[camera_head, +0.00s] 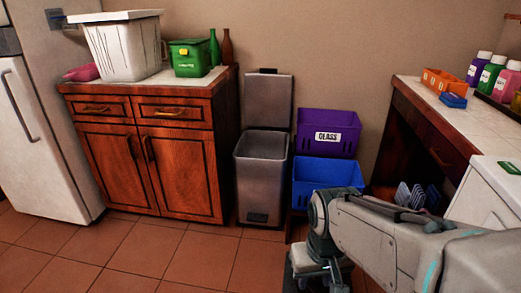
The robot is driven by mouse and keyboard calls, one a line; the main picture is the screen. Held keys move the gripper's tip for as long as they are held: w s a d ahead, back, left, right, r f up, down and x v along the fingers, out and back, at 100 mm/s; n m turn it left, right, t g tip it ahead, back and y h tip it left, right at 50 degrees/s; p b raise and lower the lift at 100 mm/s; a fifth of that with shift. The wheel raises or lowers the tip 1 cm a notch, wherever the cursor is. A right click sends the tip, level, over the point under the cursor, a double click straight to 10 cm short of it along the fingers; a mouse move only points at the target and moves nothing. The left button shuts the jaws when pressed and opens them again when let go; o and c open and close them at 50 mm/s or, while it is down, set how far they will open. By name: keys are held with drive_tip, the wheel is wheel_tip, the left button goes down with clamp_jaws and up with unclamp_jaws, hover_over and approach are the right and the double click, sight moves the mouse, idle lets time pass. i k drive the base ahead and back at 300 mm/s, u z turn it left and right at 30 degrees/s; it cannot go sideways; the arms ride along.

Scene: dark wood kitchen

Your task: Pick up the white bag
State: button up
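I cannot make out a white bag in this view. A white ribbed bin with a flat lid (124,48) stands on the left counter, and it looks rigid rather than like a bag. The tall grey trash can (262,175) on the floor has its lid raised, and its inside is dark with nothing clear in it. My arm reaches in from the lower right and bends down in front of the blue bin. My gripper (322,274) seems to be at its lower end, near the bottom edge. Its fingers are not clear, and I see nothing held.
A purple bin marked GLASS (327,133) sits above a blue bin (329,172). A green box (190,57) and two bottles stand on the wooden cabinet (150,155). A fridge (40,140) is far left. The right counter (450,118) holds bottles. Tiled floor (150,262) is clear at left.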

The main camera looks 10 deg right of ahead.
sight(125, 47)
drive_tip(key=i, duration=0.95)
